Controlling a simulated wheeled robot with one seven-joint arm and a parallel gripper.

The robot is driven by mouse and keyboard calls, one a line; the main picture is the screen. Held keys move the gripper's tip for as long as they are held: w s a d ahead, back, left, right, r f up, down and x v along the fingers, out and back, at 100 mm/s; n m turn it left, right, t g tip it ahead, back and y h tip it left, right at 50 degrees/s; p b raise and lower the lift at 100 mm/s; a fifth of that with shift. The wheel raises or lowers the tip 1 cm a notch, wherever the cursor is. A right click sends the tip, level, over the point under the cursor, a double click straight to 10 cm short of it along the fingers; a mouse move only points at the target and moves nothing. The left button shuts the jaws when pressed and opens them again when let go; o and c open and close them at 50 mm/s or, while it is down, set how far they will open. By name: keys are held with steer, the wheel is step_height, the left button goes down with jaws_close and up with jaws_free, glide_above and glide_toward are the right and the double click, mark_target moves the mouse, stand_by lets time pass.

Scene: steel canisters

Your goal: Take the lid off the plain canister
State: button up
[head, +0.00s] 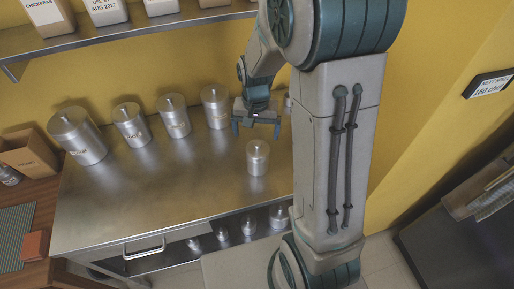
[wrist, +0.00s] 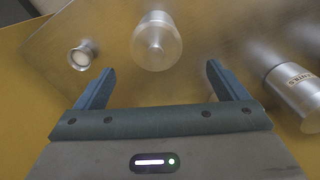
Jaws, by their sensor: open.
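A small steel canister (head: 257,160) with a knobbed lid (head: 258,147) stands upright on the steel counter, forward of the back row. In the wrist view this canister (wrist: 157,45) lies beyond my fingertips, between their lines, with its lid on. No label is readable on its visible side there, so it may be the plain one; I cannot be sure. My gripper (head: 256,128) is open and empty, above and behind it, apart from it. My open fingers (wrist: 160,76) also show in the wrist view.
Several lidded canisters stand along the back, including a large one (head: 78,137) and a near one (head: 215,107). A labelled canister (wrist: 298,92) shows at right in the wrist view. A shelf (head: 150,29) hangs above. The counter (head: 150,195) is clear in front.

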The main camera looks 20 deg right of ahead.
mark_target(258, 144)
steer(key=f, duration=0.2)
steer(key=s+f+p, duration=0.1)
steer(key=f, duration=0.1)
steer(key=shift+d+f, duration=0.1)
steer(key=shift+f, duration=0.65)
steer(key=shift+c, duration=0.3)
steer(key=c, duration=1)
